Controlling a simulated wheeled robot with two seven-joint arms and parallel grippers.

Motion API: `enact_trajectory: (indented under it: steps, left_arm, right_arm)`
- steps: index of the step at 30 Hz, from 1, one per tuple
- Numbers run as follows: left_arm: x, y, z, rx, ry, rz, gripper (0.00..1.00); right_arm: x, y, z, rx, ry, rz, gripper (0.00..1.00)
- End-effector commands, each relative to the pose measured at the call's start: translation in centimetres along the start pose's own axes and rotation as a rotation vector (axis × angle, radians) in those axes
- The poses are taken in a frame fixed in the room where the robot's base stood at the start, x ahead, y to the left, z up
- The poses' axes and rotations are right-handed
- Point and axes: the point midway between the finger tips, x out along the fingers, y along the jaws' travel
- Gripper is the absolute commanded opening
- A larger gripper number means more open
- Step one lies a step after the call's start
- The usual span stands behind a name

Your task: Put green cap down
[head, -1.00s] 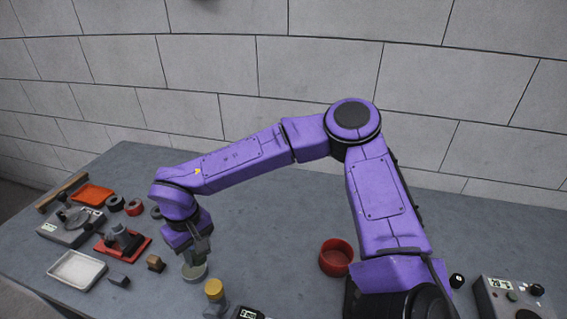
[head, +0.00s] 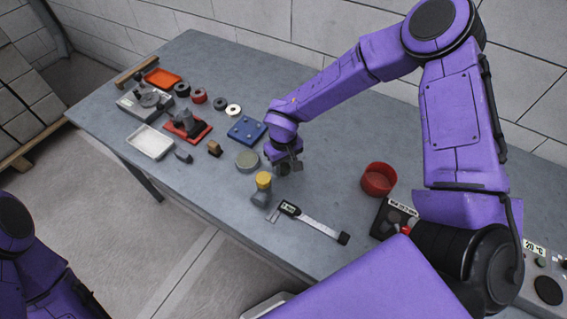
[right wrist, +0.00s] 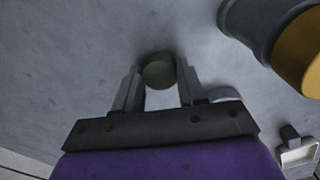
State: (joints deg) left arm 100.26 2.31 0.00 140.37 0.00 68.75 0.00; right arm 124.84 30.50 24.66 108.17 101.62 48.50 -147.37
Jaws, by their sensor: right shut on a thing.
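The green cap (right wrist: 159,70) shows in the right wrist view as a small, dark green round piece between my right fingertips. My right gripper (head: 288,168) is shut on it, low over the grey table, fingers pointing down. In the head view the cap is hard to make out at the fingertips, and I cannot tell whether it touches the table. My left gripper is out of view; only part of my left arm shows at the lower left.
A grey-green round dish (head: 247,161) lies left of the right gripper. A yellow-topped grey fitting (head: 263,183) stands close in front. Bare table lies between gripper and bowl.

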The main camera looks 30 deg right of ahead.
Motion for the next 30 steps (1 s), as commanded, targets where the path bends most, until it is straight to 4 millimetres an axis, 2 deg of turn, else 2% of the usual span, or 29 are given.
enact_trajectory:
  steps: [9,10,12,20,23,26,30]
  left_arm:
    - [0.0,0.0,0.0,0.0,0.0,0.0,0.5]
    - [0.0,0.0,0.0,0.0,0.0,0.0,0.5]
    - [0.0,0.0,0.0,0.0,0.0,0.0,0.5]
    - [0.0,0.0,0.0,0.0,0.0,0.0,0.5]
    - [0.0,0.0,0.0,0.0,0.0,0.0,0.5]
    - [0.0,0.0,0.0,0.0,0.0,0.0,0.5]
    - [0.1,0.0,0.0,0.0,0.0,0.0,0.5]
  right_arm:
    - [0.3,0.0,0.0,-0.001,0.001,0.0,0.04]
    - [0.3,0.0,0.0,-0.001,0.001,0.0,0.47]
    - [0.2,0.0,0.0,-0.001,0.001,0.0,0.66]
    - [0.2,0.0,0.0,-0.001,0.001,0.0,0.66]
    - [-0.5,0.0,-0.1,0.001,0.002,0.0,0.66]
    - [-2.4,0.0,-0.1,0.001,0.005,-0.002,0.66]
    - [-6.2,0.0,-0.1,0.0,0.006,-0.002,0.66]
